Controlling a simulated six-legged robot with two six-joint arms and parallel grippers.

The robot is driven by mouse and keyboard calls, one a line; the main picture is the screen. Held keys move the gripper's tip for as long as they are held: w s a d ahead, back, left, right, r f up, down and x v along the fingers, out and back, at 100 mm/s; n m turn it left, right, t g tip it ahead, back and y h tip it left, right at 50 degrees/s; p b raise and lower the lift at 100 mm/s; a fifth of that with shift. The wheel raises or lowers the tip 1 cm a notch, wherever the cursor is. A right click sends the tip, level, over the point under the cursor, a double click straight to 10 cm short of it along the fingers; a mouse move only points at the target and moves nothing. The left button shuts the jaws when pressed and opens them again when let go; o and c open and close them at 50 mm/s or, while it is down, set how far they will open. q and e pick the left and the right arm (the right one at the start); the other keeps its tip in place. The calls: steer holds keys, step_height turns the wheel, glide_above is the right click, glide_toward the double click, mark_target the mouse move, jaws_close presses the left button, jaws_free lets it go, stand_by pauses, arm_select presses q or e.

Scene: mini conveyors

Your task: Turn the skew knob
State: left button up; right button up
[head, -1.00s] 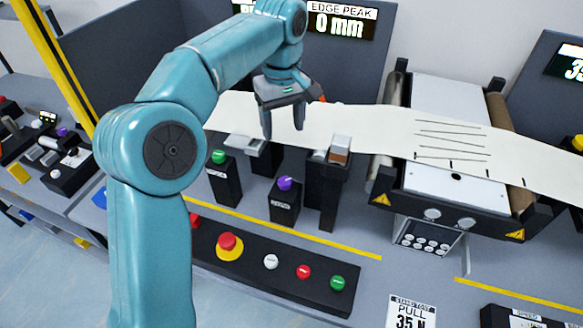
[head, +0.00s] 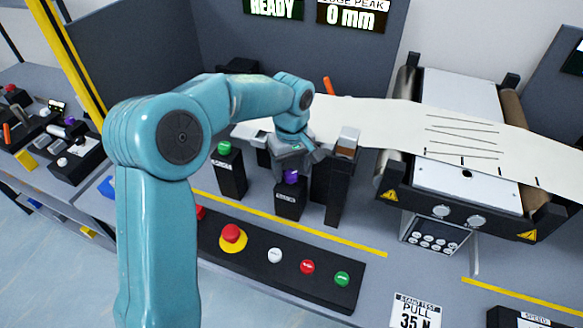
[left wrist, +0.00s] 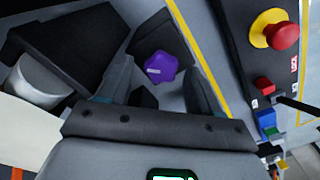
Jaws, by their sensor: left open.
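The purple skew knob (head: 291,176) sits on top of a short black post (head: 289,202) in front of the web. My left gripper (head: 296,163) is just above and around the knob, pointing down, with its jaws open. In the left wrist view the knob (left wrist: 161,67) shows as a purple, lobed cap with a pale mark, lying between the two spread fingers (left wrist: 158,84). I cannot tell whether a finger touches it. My right gripper is in neither view.
A post with a green button (head: 224,148) stands left of the knob; a taller black post (head: 335,197) stands close on its right. The cream web (head: 385,122) runs behind. In front is a button panel (head: 313,288) with a red emergency stop (head: 232,234).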

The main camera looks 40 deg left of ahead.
arm_select(q)
steer(key=shift+f, duration=0.15)
steer(key=shift+s, duration=0.25)
steer(key=shift+w, duration=0.1)
steer(key=shift+w, duration=0.1)
steer(key=c, duration=1.1)
steer(key=shift+o, duration=0.2)
